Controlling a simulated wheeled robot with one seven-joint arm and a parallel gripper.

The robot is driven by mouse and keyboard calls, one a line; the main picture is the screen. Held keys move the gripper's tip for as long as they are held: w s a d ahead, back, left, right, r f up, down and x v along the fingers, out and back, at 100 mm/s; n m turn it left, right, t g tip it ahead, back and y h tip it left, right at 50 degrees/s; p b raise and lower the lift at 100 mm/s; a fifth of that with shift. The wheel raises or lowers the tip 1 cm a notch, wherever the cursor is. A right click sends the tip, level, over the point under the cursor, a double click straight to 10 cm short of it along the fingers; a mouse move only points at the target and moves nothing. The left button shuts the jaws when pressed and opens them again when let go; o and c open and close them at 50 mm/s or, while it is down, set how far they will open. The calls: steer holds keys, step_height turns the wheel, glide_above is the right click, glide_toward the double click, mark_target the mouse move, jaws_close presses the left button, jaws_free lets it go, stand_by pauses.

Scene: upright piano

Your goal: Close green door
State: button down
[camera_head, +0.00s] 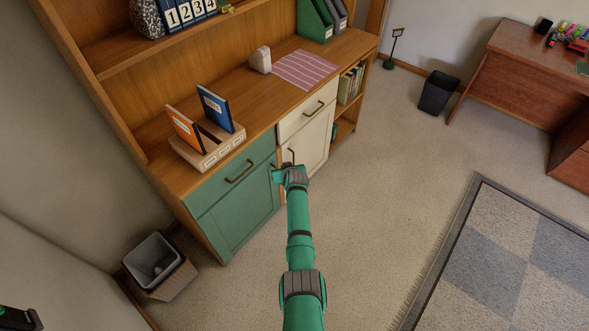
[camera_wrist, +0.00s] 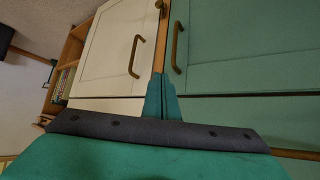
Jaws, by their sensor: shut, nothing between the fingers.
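The green door (camera_head: 240,218) is the lower left front of the wooden cabinet, below a green drawer (camera_head: 228,181). It looks flush or nearly flush with the cabinet front; I cannot tell whether a small gap is left. In the wrist view the green door (camera_wrist: 240,45) fills the upper right, with its bronze handle (camera_wrist: 177,46) near the edge beside the wooden divider. My gripper (camera_head: 279,174) is shut and empty, in front of the cabinet near the door's upper right corner. Its fingers (camera_wrist: 161,82) show together in the wrist view. Contact is unclear.
A white door (camera_head: 307,148) with a handle (camera_wrist: 137,56) stands beside the green one, under a white drawer (camera_head: 307,117). A grey bin (camera_head: 152,260) stands left of the cabinet. The carpet in front is clear, with a checkered rug (camera_head: 510,265) at right.

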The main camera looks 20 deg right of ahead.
steer(key=shift+s+d+r, duration=2.55)
steer(key=shift+s+r, duration=0.8)
steer(key=s+a+f+t, duration=0.1)
steer(key=s+a+f, duration=0.7)
steer(key=s, duration=0.5)
steer(key=s+a+r+m+t, duration=0.1)
steer(key=s+a, duration=0.3)
steer(key=s, duration=0.5)
steer(key=s+a+t, duration=0.1)
steer(key=s+a, duration=0.3)
steer(key=s, duration=0.4)
steer(key=s+a+r+t, duration=0.1)
steer(key=s+a+r, duration=0.1)
steer(key=s+r, duration=0.45)
steer(key=s+a+r, duration=0.1)
steer(key=s+r, duration=0.2)
steer(key=s, duration=0.7)
steer(key=s+r+t, duration=0.1)
steer(key=s+r, duration=0.4)
steer(key=r, duration=0.2)
steer(key=s+a+r+n, duration=0.1)
steer(key=s+r, duration=0.3)
steer(key=r, duration=0.4)
steer(key=shift+s+a+t, duration=0.2)
steer(key=shift+s+t, duration=0.15)
steer(key=shift+t, duration=0.05)
